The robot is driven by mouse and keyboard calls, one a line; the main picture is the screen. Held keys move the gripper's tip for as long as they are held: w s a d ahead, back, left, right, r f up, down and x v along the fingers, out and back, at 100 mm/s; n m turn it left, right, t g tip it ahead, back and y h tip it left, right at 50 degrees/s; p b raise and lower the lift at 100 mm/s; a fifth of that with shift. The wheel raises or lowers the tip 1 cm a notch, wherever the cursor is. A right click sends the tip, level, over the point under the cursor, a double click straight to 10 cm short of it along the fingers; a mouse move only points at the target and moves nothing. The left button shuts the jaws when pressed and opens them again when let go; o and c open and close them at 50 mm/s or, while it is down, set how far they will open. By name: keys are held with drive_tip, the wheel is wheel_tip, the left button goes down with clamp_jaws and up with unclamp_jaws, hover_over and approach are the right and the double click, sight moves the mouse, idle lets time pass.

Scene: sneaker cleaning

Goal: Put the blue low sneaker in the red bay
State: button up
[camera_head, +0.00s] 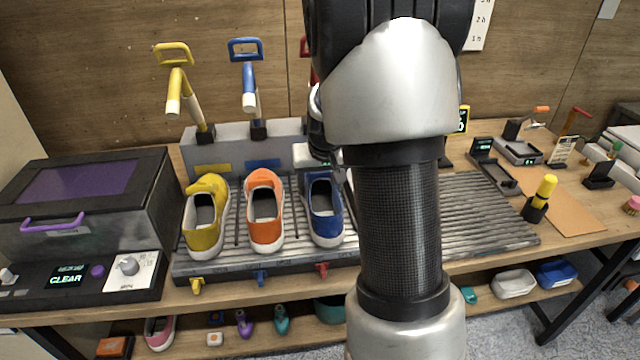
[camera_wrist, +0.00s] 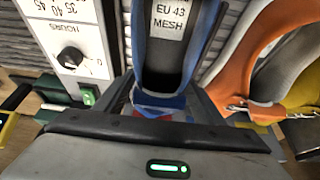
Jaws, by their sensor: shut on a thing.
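The blue low sneaker (camera_head: 327,226) is on or just above the slatted rack (camera_head: 490,215), in line with the red tab (camera_head: 321,270) that marks the red bay. I cannot tell whether its sole bears fully on the slats. My gripper (camera_head: 330,160) is at the sneaker's far end, mostly hidden by my arm in the head view. In the wrist view my gripper (camera_wrist: 160,112) is shut on the near end of the blue sneaker (camera_wrist: 158,25), whose insole label reads EU 43 MESH.
An orange sneaker (camera_head: 264,232) stands close on the left, with a yellow sneaker (camera_head: 203,242) beyond it. Yellow (camera_head: 175,85) and blue (camera_head: 248,85) levers rise behind the rack. A white dial panel (camera_wrist: 70,35) is close in the wrist view. The rack's right part is clear.

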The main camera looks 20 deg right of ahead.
drive_tip(key=shift+f, duration=0.25)
drive_tip(key=o, duration=1.4)
drive_tip(key=v, duration=0.7)
drive_tip(key=shift+s+r+p, duration=0.15)
drive_tip(key=shift+r+p, duration=0.1)
drive_tip(key=shift+p, duration=0.1)
drive_tip(key=p, duration=0.3)
approach(321, 175)
drive_tip(key=shift+s+f, duration=0.1)
drive_tip(key=shift+f, duration=0.9)
